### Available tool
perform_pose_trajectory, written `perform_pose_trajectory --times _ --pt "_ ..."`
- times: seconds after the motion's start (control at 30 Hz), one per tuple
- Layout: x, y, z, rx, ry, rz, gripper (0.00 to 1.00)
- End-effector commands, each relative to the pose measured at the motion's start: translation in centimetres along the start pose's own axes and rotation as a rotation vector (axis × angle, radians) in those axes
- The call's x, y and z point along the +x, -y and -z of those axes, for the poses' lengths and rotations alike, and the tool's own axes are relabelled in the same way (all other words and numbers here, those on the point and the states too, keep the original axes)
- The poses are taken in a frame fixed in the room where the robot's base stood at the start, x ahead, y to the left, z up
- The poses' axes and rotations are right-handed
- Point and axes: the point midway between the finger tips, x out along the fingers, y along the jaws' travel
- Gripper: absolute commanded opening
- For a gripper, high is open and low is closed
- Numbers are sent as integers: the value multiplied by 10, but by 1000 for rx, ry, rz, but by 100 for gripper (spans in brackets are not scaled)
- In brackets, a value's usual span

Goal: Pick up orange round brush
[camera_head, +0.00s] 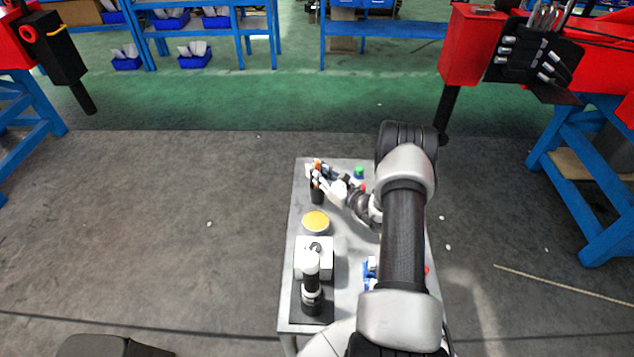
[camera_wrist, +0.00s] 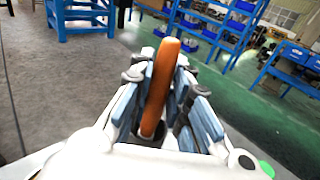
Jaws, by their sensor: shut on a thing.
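The orange round brush shows in the wrist view as an upright, slightly tilted orange handle (camera_wrist: 160,82) between my fingers. My gripper (camera_head: 321,176) is shut on it, with the blue-grey finger pads on both sides of the handle. In the head view only a small orange tip (camera_head: 317,163) shows at the fingers. A dark cup-like holder (camera_head: 317,194) stands just below the fingertips on the table. The lower end of the brush is hidden, so I cannot tell whether it is inside the holder.
The narrow grey table (camera_head: 300,207) also bears a yellow-topped round thing (camera_head: 316,222), a white box (camera_head: 314,260), a black and white device (camera_head: 311,290) and a green-capped thing (camera_head: 359,172). Blue things (camera_head: 370,268) lie partly behind my arm.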

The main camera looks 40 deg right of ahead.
Motion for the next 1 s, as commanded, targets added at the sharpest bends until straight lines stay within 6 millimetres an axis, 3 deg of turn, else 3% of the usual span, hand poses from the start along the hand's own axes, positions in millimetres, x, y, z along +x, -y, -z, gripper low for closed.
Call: perform_pose_trajectory --times 0.27,0.47,0.67,1.0 --pt "0 0 -2 -1 0 0 0" --pt "-1 0 -20 -2 1 0 0" --pt "-3 1 -60 -3 2 0 0" --pt "-7 0 -148 -4 3 0 0"
